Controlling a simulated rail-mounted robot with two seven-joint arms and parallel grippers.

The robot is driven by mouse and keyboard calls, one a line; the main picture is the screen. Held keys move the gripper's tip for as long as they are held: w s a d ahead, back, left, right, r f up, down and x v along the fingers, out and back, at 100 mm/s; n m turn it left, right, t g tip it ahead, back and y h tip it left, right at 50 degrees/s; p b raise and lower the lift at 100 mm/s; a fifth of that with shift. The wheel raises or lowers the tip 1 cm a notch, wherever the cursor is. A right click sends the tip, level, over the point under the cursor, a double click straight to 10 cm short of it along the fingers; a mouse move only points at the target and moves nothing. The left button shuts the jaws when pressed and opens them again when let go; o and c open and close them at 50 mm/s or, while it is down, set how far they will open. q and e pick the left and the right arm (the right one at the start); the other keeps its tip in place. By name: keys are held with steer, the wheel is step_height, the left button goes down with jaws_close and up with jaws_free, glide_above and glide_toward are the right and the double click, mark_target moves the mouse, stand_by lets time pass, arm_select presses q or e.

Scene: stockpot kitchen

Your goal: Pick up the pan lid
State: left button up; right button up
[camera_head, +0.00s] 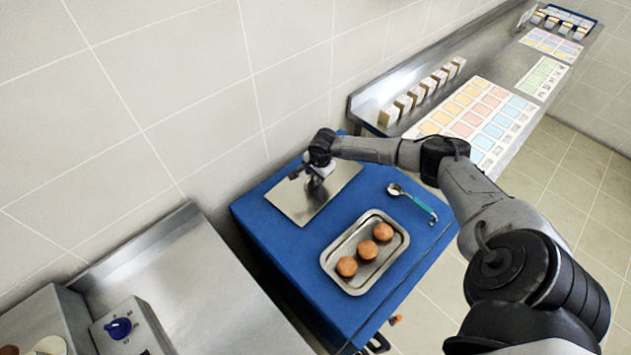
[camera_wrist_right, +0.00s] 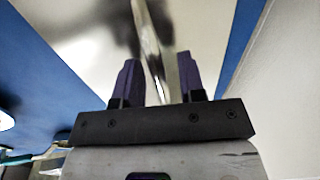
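The pan lid (camera_head: 298,206) is a flat, square-cornered metal plate lying on the blue surface near the wall. My right gripper (camera_head: 318,181) is over the lid, pointing down at its middle. In the right wrist view, the lid (camera_wrist_right: 85,28) fills the upper part. A shiny raised metal handle (camera_wrist_right: 152,55) stands between the two dark purple fingers of the right gripper (camera_wrist_right: 158,82). The fingers look apart, with a gap beside the handle. Contact cannot be made out. The left gripper is not in view.
A metal tray (camera_head: 357,290) with three brown round items stands in front of the lid on the blue-topped unit (camera_head: 290,255). A scoop with a teal handle (camera_head: 422,205) lies to the right. A steel counter (camera_head: 215,290) is at the left. A shelf with small boxes (camera_head: 420,95) is behind.

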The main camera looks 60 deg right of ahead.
jaws_close()
steer(key=shift+r, duration=0.15)
stand_by(0.4)
